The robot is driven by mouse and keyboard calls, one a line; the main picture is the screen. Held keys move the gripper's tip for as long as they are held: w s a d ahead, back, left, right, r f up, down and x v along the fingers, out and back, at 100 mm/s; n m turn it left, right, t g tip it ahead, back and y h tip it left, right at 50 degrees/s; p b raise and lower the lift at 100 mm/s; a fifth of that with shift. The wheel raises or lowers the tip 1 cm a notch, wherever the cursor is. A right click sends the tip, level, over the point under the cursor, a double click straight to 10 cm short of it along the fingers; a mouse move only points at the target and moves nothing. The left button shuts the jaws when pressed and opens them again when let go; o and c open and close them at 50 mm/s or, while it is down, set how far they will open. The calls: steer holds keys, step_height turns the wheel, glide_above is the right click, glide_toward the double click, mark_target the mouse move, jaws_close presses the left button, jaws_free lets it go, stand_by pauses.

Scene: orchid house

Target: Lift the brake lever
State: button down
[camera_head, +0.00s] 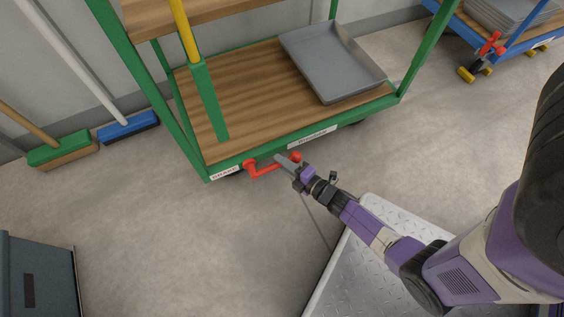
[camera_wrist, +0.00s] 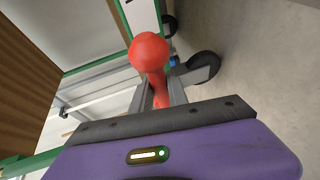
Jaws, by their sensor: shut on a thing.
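The red brake lever (camera_head: 268,170) sticks out from the front lower edge of the green trolley (camera_head: 193,125), beside a label reading BRAKE (camera_head: 225,173). It has a bent arm and a round red knob at its right end. My gripper (camera_head: 283,160) is at the knob end of the lever. In the wrist view the red knob (camera_wrist: 149,52) shows just beyond the fingertips, and the lever's red shaft runs between the two grey fingers of my gripper (camera_wrist: 158,85). The fingers are shut on the lever. The lever's pivot is hidden in the wrist view.
A grey tray (camera_head: 333,60) lies on the trolley's wooden lower deck. A green brush (camera_head: 60,149) and a blue brush (camera_head: 128,126) stand left by the wall. A blue trolley (camera_head: 510,35) with its own red lever is at top right. A dark bin (camera_head: 40,275) stands at lower left.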

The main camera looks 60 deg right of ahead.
mark_target(276, 165)
steer(key=shift+a+r+n+g+h+p, duration=0.15)
steer(key=shift+r+n+g+p, duration=0.1)
steer(key=shift+r+n+p, duration=0.4)
steer(key=shift+a+r+n+g+h+p, duration=0.15)
steer(key=shift+r+n+g+p, duration=0.15)
steer(key=shift+r+p, duration=0.55)
steer(key=shift+w+a+r+n+g+h+p, duration=0.1)
steer(key=shift+w+r+n+g+h+p, duration=0.1)
steer(key=shift+r+n+g+p, duration=0.25)
steer(key=shift+w+a+r+n+g+h+p, duration=0.1)
steer(key=shift+r+n+h+p, duration=0.1)
steer(key=shift+r+n, duration=0.3)
steer(key=shift+w+a+r+n+g+h+b, duration=0.3)
steer(key=shift+a+r+n+g+h+b, duration=0.15)
steer(key=shift+r+n, duration=0.3)
steer(key=shift+w+a+r+n+g+h+b, duration=0.35)
steer(key=shift+a+r+n+b, duration=0.1)
steer(key=shift+n, duration=0.15)
steer(key=shift+w+a+r+n+g+h+b, duration=0.2)
steer(key=shift+w+a+r+n+g+b, duration=0.1)
steer(key=shift+a+r+n+b, duration=0.2)
steer(key=c, duration=1.3)
jaws_free()
steer(key=shift+f, duration=0.1)
steer(key=shift+s, duration=0.1)
steer(key=p+v, duration=0.1)
steer(key=v, duration=0.6)
steer(key=shift+s+a+p, duration=0.2)
steer(key=shift+s+p, duration=0.05)
steer(key=shift+p, duration=0.05)
